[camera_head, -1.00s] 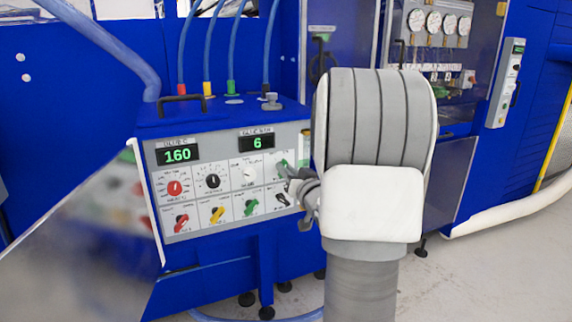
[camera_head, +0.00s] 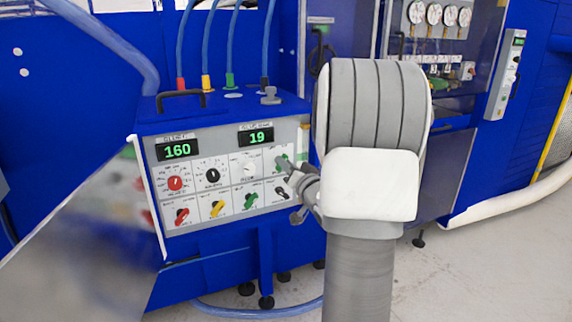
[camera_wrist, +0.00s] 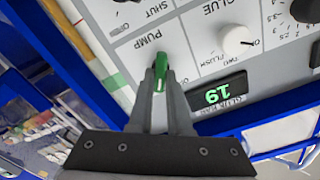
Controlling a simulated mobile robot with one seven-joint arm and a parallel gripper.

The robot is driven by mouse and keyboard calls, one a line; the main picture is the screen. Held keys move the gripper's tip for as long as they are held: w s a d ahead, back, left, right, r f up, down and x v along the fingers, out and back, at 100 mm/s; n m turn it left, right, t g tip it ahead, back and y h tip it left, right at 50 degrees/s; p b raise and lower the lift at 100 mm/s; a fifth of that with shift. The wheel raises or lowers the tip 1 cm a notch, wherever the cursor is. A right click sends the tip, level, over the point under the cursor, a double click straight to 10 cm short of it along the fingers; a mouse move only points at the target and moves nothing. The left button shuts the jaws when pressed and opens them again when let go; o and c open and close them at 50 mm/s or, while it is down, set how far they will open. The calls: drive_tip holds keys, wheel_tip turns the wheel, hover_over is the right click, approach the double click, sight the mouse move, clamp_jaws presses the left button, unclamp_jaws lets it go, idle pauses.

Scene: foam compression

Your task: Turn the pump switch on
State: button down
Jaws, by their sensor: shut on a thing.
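The pump switch is a green knob (camera_wrist: 160,83) on the grey control panel (camera_head: 160,215), beside the printed word PUMP in the wrist view. My gripper (camera_wrist: 159,75) is shut on it, one finger on each side. In the head view my gripper (camera_head: 283,163) reaches the panel's upper right from the right and hides most of the switch. The right display (camera_head: 256,138) reads 19 and the left display (camera_head: 175,151) reads 160.
A white glue knob (camera_wrist: 235,38) sits close to the pump switch. Red (camera_head: 181,216), yellow (camera_head: 217,209) and green (camera_head: 250,201) valve handles line the lower row. Blue hoses (camera_head: 231,40) rise from the box top.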

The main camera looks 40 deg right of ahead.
drive_tip(key=c, duration=0.9)
unclamp_jaws()
drive_tip(key=shift+o, duration=0.2)
drive_tip(key=shift+s, duration=0.1)
drive_tip(key=b+v, duration=0.5)
drive_tip(key=v, duration=1.2)
drive_tip(key=shift+b, duration=0.35)
drive_tip(key=shift+s+a, duration=0.1)
drive_tip(key=shift+a, duration=0.05)
